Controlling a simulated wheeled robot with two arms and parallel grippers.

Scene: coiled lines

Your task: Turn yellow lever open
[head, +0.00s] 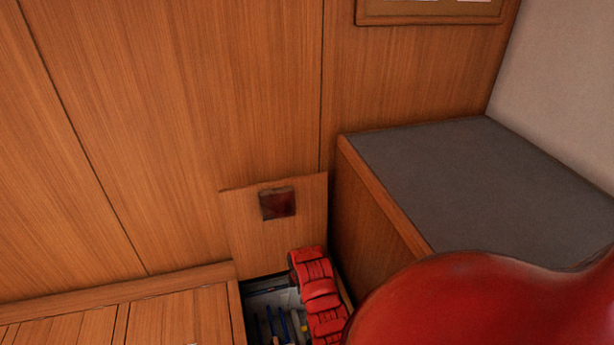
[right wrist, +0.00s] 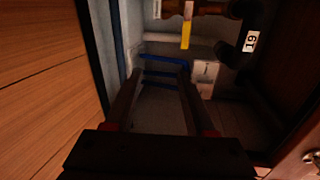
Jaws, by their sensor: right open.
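The yellow lever (right wrist: 186,36) shows in the right wrist view as a short upright yellow strip, hanging below a brownish pipe (right wrist: 195,8) near the top of the dim compartment. My right gripper (right wrist: 160,76) points into the compartment with its two dark fingers apart and nothing clearly held between them. The lever is beyond the fingertips, slightly right of their middle, and appears apart from them. My left gripper is not in view.
Blue lines (right wrist: 160,58) run across beyond the fingers. A dark fitting with a "19" label (right wrist: 251,41) and a pale labelled box (right wrist: 206,73) are at the right. A wooden panel (head: 245,230) stands behind the opening; a grey-topped bench (head: 480,180) stands right.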

